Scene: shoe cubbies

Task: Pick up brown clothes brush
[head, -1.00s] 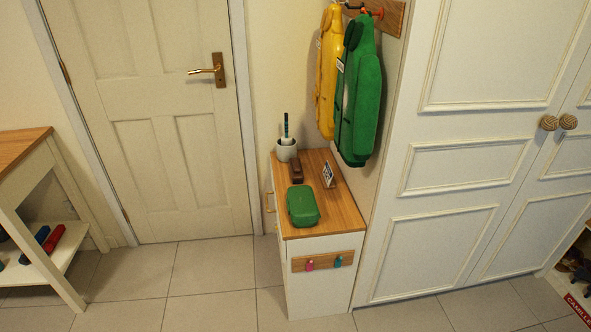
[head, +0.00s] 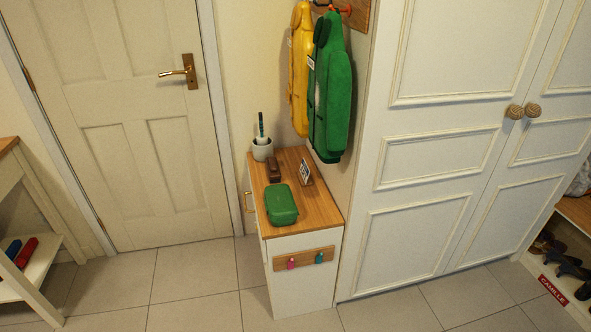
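The brown clothes brush (head: 273,170) appears as a small brown block on the wooden top of a narrow white cabinet (head: 303,222). Neither of my grippers is in the head view.
A green coat (head: 331,90) and a yellow coat (head: 300,70) hang above the cabinet's right side. A white wardrobe (head: 420,240) stands to the right, a closed door (head: 130,130) to the left. Shoe shelves stand at both edges. The tiled floor (head: 195,285) in front is clear.

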